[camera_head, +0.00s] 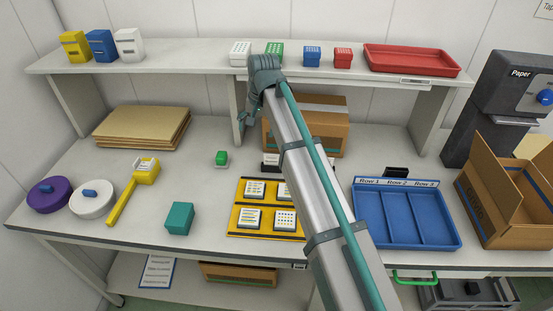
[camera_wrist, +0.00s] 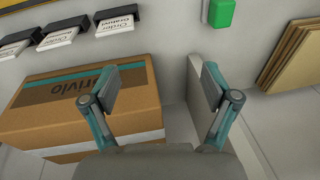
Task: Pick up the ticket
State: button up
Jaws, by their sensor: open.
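Several white tickets printed "Order" stand in small black holders at the top left of the wrist view; the nearest ticket (camera_wrist: 116,24) is at the right end of the row, with another ticket (camera_wrist: 60,36) beside it. In the head view a white ticket (camera_head: 271,159) shows just left of my arm, and the arm hides others. My gripper (camera_wrist: 159,88) is open, with nothing between its fingers, apart from the tickets. In the head view it hangs by the front of the upper shelf, partly hidden by my own wrist.
A blue three-row tray (camera_head: 405,241) is right.

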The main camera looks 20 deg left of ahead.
jog(key=g+h, duration=0.1)
jog(key=h, duration=0.1)
send_near(272, 155)
jog(key=shift+w+f+n+p, duration=0.15)
jog(key=shift+f+n+p, duration=0.05)
jog(key=shift+n+p, duration=0.35)
jog(key=shift+a+f+p, duration=0.1)
jog(key=shift+f+p, duration=1.3)
jog(key=shift+f, duration=3.65)
jog(key=c, duration=0.9)
